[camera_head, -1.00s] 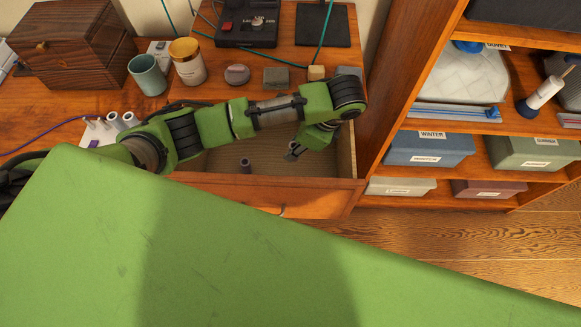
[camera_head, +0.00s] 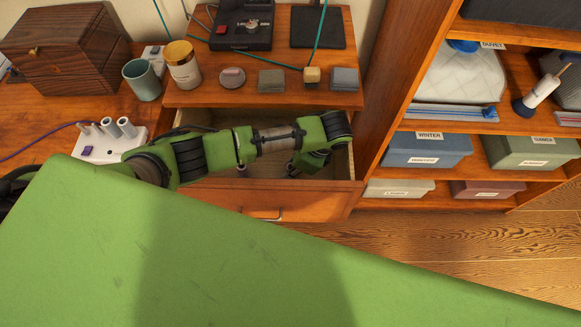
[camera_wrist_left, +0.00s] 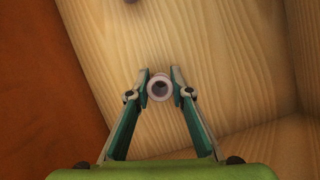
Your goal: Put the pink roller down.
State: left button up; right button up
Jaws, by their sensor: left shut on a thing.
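The pink roller (camera_wrist_left: 160,88) is a small pale pink tube, seen end-on in the left wrist view. My left gripper (camera_wrist_left: 160,84) is shut on it, with one finger on each side. In the head view the left gripper (camera_head: 292,171) reaches down inside the open drawer (camera_head: 270,198), and my arm hides the roller there. The pale wooden drawer bottom (camera_wrist_left: 195,45) lies beneath the roller in the wrist view. I cannot tell whether the roller touches it. My right gripper is not in view.
Another small roller (camera_head: 242,171) is partly visible in the drawer, left of the gripper. Shelves with boxes (camera_head: 427,150) stand at right. A power strip (camera_head: 108,140) lies at left.

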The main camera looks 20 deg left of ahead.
pick_arm(q)
jog(key=o, duration=1)
jog(key=shift+f, duration=0.1)
jog(key=shift+o, duration=0.2)
jog(key=p+v, duration=0.1)
jog(key=v, duration=1.1)
